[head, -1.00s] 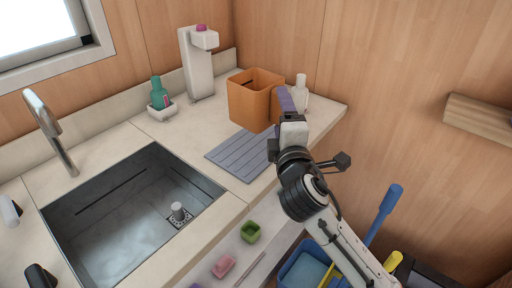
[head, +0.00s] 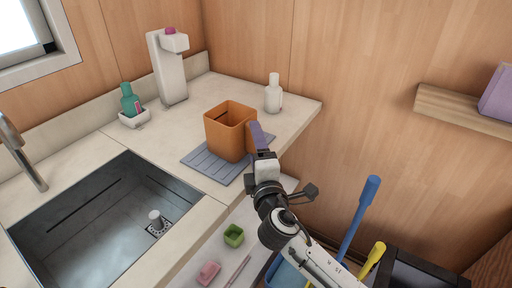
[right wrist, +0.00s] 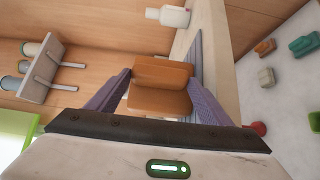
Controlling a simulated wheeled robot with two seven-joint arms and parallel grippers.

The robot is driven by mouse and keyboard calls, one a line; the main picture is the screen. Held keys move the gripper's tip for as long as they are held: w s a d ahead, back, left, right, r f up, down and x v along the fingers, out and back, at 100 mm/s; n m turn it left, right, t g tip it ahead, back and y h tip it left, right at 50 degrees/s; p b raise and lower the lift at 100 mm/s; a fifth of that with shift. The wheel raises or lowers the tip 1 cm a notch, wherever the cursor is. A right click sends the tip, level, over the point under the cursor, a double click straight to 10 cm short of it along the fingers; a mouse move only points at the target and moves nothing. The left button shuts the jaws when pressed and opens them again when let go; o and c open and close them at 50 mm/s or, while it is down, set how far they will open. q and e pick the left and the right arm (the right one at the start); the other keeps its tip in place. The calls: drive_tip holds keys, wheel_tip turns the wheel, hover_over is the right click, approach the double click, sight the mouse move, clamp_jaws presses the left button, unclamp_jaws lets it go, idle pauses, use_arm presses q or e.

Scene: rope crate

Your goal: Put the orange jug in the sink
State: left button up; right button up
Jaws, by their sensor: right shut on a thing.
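The orange jug (head: 226,136) is upright over the grey ribbed mat on the counter, right of the sink. I cannot tell whether its base touches the mat. My right gripper (head: 256,136) is shut on the jug at its right side, where the handle is. In the right wrist view, the jug's orange surface (right wrist: 160,72) shows between the two purple fingers (right wrist: 157,97). The steel sink (head: 85,235) is at the lower left, with a drain and white plug inside and otherwise empty. My left gripper is not in view.
The ribbed mat (head: 208,168) lies under the jug. A white bottle (head: 273,94), a white dispenser (head: 169,75) and a teal bottle in a holder (head: 130,102) stand towards the back. The faucet (head: 22,155) rises at the sink's left. Bare counter separates mat and sink.

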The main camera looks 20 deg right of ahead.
drive_tip(key=shift+f, duration=0.15)
drive_tip(key=o, duration=1.3)
drive_tip(key=shift+f, duration=0.1)
drive_tip(key=s+a+b, duration=0.1)
drive_tip(key=s+b, duration=0.1)
drive_tip(key=s, duration=0.8)
drive_tip(key=s+f+m+g+y, duration=0.1)
drive_tip(key=s+f+m+g, duration=0.15)
drive_tip(key=f, duration=0.45)
drive_tip(key=s+a+f+m+g+y, duration=0.15)
drive_tip(key=s+f, duration=0.25)
drive_tip(key=f, duration=0.4)
drive_tip(key=s+f+m+g+y, duration=0.1)
drive_tip(key=s+f+m+g, duration=0.15)
drive_tip(key=f, duration=0.45)
drive_tip(key=s+f+m+g, duration=0.1)
drive_tip(key=s+f+m, duration=0.1)
drive_tip(key=s+f, duration=0.1)
drive_tip(key=s+f+m+y, duration=0.1)
drive_tip(key=s+f+m, duration=0.2)
drive_tip(key=s, duration=0.2)
drive_tip(key=s+f+m+g, duration=0.1)
drive_tip(key=s+f+m, duration=0.2)
drive_tip(key=s, duration=0.1)
drive_tip(key=shift+s+d+f+g+y, duration=0.35)
drive_tip(key=shift+s+f, duration=0.05)
